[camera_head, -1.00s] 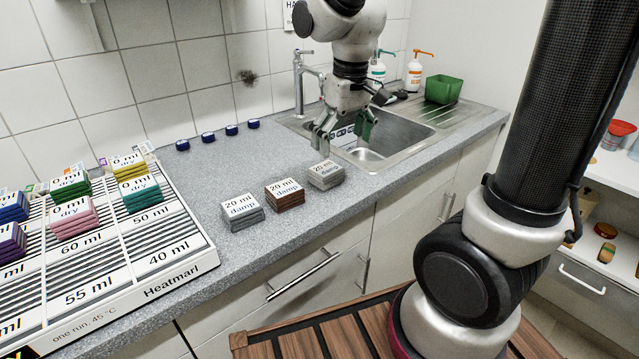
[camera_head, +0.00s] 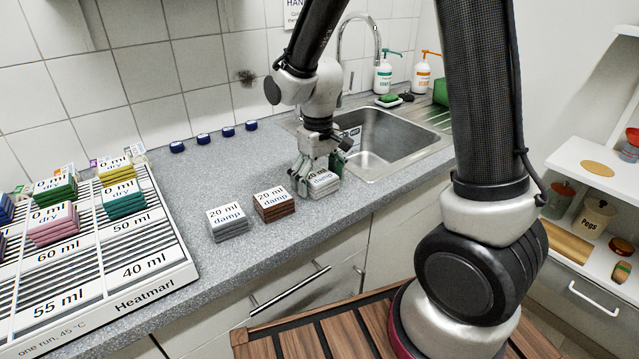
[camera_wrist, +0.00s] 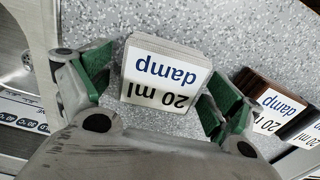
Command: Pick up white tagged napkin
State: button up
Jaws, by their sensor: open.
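The white napkin (camera_head: 324,186) is a folded off-white stack with a white tag reading "20 ml damp". It lies on the grey counter, rightmost in a row of three. My gripper (camera_head: 319,172) is open and low over it, partly hiding its back and left side. In the wrist view the napkin (camera_wrist: 166,75) lies between the green-padded fingers of my gripper (camera_wrist: 155,92). The left finger is near its left side, and the right finger is by its lower right corner. I cannot tell whether either finger touches it.
A brown napkin (camera_head: 274,206) and a grey napkin (camera_head: 230,224), both tagged "20 ml damp", lie to the left. A drying rack (camera_head: 150,284) with several napkins stands farther left. The sink (camera_head: 392,140) is behind right. Several blue caps line the wall.

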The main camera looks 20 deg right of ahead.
jog(key=c, duration=1.1)
jog(key=shift+r, duration=0.1)
